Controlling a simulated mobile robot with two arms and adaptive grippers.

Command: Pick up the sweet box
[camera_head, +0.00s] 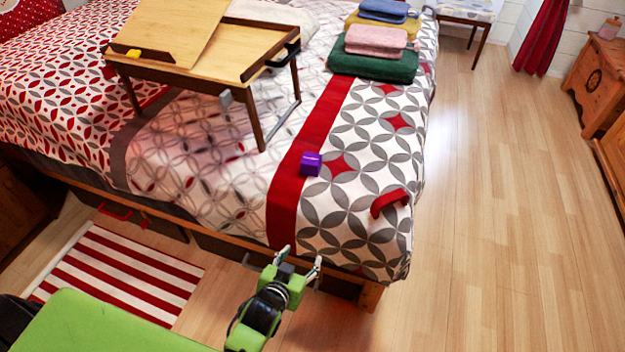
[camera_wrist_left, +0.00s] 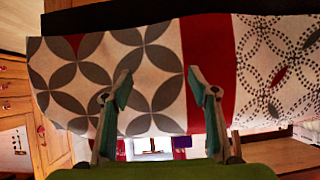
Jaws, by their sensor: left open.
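A small purple box (camera_head: 311,164), which I take to be the sweet box, sits on the bed cover beside the red stripe. A purple patch (camera_wrist_left: 181,142) that looks like the same box shows small between the fingers in the left wrist view, partly cut off by other things. My left gripper (camera_head: 299,257) is open and empty at the near edge of the bed, in front of the box and apart from it. Its two spread fingers also show in the left wrist view (camera_wrist_left: 159,80). My right gripper is in neither view.
A wooden lap desk (camera_head: 190,75) stands on the bed at the left. Folded textiles (camera_head: 372,65) are stacked at the back. A curved red object (camera_head: 390,201) lies near the bed's right edge. A striped rug (camera_head: 125,270) lies at the left; the floor (camera_head: 500,200) at right is clear.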

